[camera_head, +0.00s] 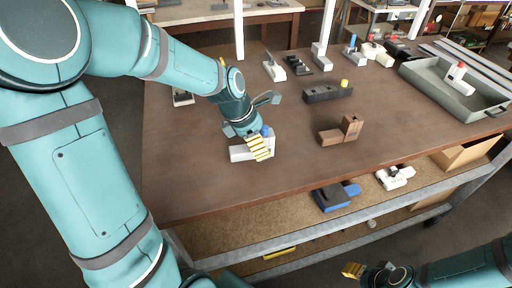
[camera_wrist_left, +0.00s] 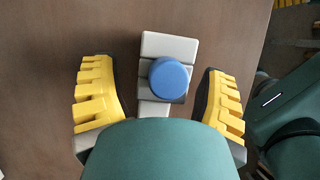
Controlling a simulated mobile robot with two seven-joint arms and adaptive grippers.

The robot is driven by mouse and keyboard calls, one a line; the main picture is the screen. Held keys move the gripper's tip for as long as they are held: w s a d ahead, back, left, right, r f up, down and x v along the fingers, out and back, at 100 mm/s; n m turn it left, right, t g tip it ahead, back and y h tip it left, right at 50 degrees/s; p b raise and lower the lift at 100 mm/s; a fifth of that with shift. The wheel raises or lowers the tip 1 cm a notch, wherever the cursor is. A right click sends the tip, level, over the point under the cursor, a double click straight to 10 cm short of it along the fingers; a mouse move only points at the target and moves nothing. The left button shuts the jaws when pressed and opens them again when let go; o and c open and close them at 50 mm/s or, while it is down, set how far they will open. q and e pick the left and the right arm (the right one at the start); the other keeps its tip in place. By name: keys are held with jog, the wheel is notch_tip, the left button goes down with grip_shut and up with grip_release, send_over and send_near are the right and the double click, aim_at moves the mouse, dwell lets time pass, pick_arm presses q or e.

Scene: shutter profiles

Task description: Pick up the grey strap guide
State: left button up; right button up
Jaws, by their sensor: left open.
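A light grey block with a round blue knob on top, which looks like the grey strap guide (camera_head: 238,153), lies near the left front of the brown table. It also shows in the left wrist view (camera_wrist_left: 166,48), with the blue knob near the middle. My left gripper (camera_head: 254,142) is open just above it and partly hides it in the head view. In the left wrist view its yellow-padded fingers (camera_wrist_left: 160,100) stand on either side of the block, apart from it. My right gripper (camera_head: 362,271) is low at the bottom right, away from the table; its opening is unclear.
A brown L-shaped block (camera_head: 341,132) and a dark block with a yellow knob (camera_head: 325,93) stand to the right. A grey tray (camera_head: 440,95) holds a white part with a red top (camera_head: 458,78). Several small parts line the back. The front table top is clear.

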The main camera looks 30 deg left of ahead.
pick_arm(q)
grip_shut()
dwell(0.3)
